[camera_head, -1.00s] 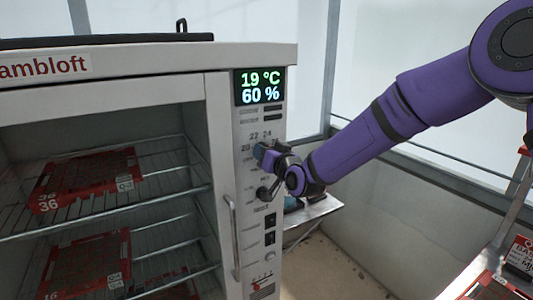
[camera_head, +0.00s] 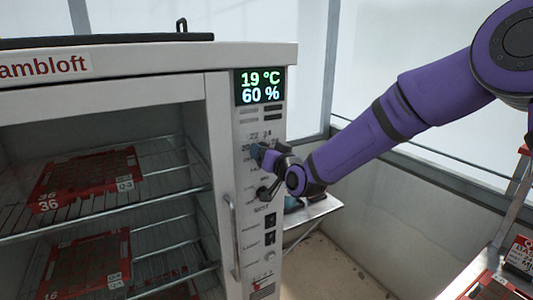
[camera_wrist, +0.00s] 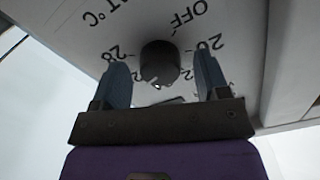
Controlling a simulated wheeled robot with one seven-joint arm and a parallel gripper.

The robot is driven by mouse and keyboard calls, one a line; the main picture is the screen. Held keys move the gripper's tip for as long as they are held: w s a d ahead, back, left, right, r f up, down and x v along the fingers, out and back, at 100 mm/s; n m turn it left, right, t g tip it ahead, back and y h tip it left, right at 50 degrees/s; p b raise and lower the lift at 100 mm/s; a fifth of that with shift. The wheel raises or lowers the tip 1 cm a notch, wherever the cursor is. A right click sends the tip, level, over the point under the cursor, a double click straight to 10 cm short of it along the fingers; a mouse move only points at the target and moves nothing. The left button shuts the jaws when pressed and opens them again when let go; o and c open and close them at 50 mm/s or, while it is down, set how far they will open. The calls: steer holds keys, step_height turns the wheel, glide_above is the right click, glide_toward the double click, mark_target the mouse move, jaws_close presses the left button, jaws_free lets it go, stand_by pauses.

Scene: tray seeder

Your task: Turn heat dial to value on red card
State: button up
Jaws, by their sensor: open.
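The heat dial (camera_wrist: 160,63) is a dark round knob on the cabinet's pale control panel (camera_head: 247,207). In the wrist view the scale around it shows OFF, 20, 28 and °C, upside down. My gripper (camera_wrist: 160,75) is open, with one blue finger on each side of the dial; gaps show between fingers and knob. In the head view my gripper (camera_head: 257,152) is at the panel below the display and hides the dial. The display (camera_head: 260,87) reads 19 °C and 60 %.
The cabinet's open front shows wire shelves (camera_head: 100,208) with red-edged trays (camera_head: 88,178). A vertical handle (camera_head: 232,238) and lower switches (camera_head: 270,220) are near my wrist. A small side shelf (camera_head: 316,212) is behind it. A rack with red-labelled trays (camera_head: 490,285) stands at lower right.

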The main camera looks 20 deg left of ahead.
steer(key=v, duration=1)
steer(key=shift+s+d, duration=0.2)
steer(key=shift+d, duration=0.1)
steer(key=s+d+r+m+g+h, duration=0.1)
steer(key=s+d+r+h, duration=0.15)
steer(key=d, duration=0.75)
steer(key=s+d+r+h, duration=0.1)
steer(key=d+r+h, duration=0.3)
steer(key=d, duration=0.6)
steer(key=s+d+r+m+g+h, duration=0.15)
steer(key=d+r+h, duration=0.25)
steer(key=d, duration=0.6)
steer(key=s+d+m+g+h, duration=0.1)
steer(key=s+d+g, duration=0.1)
steer(key=s+d, duration=0.6)
steer(key=s+d+m+g+h, duration=0.2)
steer(key=s+d, duration=0.6)
steer(key=s, duration=0.7)
steer(key=shift+d, duration=0.3)
